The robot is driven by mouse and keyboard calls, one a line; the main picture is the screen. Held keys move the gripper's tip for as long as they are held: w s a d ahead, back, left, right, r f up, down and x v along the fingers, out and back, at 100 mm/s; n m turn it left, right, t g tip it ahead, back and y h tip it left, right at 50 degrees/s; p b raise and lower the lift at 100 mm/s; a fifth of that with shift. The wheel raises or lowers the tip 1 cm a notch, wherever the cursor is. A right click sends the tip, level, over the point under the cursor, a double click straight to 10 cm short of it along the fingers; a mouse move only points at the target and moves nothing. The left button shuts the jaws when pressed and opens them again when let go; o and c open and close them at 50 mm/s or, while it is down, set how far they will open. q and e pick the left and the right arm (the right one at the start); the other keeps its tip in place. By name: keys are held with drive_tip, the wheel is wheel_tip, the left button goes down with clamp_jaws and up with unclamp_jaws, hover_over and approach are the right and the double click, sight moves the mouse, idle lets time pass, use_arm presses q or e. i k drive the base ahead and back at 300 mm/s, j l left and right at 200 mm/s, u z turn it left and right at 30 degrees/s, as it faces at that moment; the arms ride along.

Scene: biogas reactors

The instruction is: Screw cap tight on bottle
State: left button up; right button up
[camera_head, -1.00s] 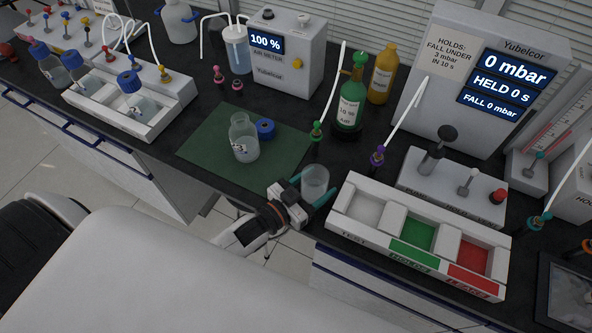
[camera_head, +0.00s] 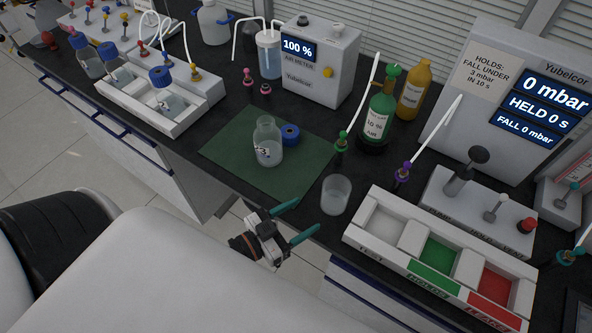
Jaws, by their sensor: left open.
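A clear glass bottle (camera_head: 267,143) stands upright and uncapped on the green mat (camera_head: 225,151). A blue screw cap (camera_head: 290,135) lies on the mat just right of the bottle, touching it or nearly so; I cannot tell which. My left gripper (camera_head: 302,221) is open and empty at the bench's front edge, in front of the mat. Its teal fingers point toward the back right, to the left of a clear beaker (camera_head: 335,195) and apart from the bottle and cap. My right gripper is not in view.
A tray (camera_head: 391,262) with white, green and red compartments lies right of the beaker. A green bottle (camera_head: 379,112) and tubes with coloured connectors stand behind. A white rack (camera_head: 150,119) with blue-capped bottles is at the left. The air meter (camera_head: 318,66) stands behind the mat.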

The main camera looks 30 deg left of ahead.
sight(268, 137)
drive_tip(key=u, duration=1.2)
